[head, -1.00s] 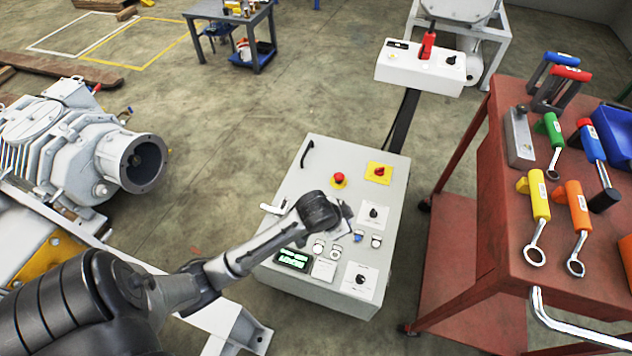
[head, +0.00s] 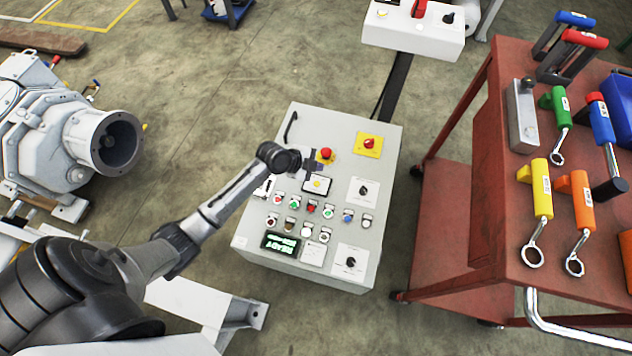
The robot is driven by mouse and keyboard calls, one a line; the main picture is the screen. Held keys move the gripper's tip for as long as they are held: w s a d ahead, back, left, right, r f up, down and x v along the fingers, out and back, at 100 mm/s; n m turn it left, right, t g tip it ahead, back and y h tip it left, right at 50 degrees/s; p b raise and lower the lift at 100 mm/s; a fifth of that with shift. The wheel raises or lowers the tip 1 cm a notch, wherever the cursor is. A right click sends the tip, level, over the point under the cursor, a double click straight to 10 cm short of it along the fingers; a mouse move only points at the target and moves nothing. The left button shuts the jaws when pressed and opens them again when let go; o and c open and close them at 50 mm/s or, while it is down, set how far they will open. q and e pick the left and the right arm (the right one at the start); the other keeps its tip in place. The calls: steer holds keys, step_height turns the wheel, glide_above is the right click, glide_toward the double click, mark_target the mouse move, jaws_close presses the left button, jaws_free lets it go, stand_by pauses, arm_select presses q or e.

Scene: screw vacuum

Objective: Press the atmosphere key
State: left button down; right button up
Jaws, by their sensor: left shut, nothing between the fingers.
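The light grey control box (head: 378,225) stands in the middle of the head view with its panel facing up. Rows of small round keys, coloured red, green, white, blue and dark, cross the panel, among them a blue one (head: 348,216). Their labels are too small to read, so I cannot tell which is the atmosphere key. My left gripper (head: 315,165) is shut and empty over the upper middle of the panel, beyond the key rows. It appears apart from the keys. My right gripper is not in view.
A red emergency button (head: 326,154) and a red knob on a yellow plate (head: 368,144) are close to the gripper. A lit green display (head: 281,243) is at the near left. A red tool cart (head: 470,200) stands right; a grey pump (head: 60,140) stands left.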

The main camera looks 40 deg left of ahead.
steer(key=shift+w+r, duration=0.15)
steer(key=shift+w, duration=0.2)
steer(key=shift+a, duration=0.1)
arm_select(q)
steer(key=b, duration=0.7)
glide_above(317, 184)
step_height(317, 184, down, 7)
steer(key=shift+s+r, duration=0.1)
steer(key=shift+f+b, duration=0.4)
steer(key=shift+f, duration=0.6)
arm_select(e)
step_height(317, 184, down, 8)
